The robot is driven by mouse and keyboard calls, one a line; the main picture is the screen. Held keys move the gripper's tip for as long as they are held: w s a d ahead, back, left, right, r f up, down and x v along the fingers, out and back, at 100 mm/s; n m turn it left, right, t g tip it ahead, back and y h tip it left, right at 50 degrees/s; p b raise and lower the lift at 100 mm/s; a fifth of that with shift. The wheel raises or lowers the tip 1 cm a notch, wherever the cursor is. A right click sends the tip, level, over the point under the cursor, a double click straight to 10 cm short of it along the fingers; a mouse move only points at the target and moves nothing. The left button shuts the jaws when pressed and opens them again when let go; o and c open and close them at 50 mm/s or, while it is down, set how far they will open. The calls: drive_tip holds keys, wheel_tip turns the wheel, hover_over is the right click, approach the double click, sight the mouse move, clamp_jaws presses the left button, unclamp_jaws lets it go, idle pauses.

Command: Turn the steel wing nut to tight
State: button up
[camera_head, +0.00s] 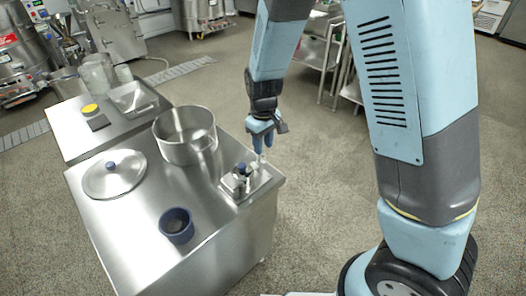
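A small steel fixture (232,189) sits near the right edge of the steel table. Small upright metal parts and a dark blue cap stand on its plate. The steel wing nut is too small to make out clearly among these parts. My gripper (262,155) points down at the fixture's back right side, with its fingertips close to the upright parts. I cannot tell whether they touch anything. The fingers look close together, but their tips are too small to show whether they are open or shut on something.
The steel table (128,228) also holds an open steel pot (172,150), a round lid (114,183) with a blue knob and a dark blue cup (177,226). A second table (66,133) behind carries clear containers and a yellow button. The table's front left is clear.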

drive_tip(key=shift+f, duration=1.85)
clamp_jaws()
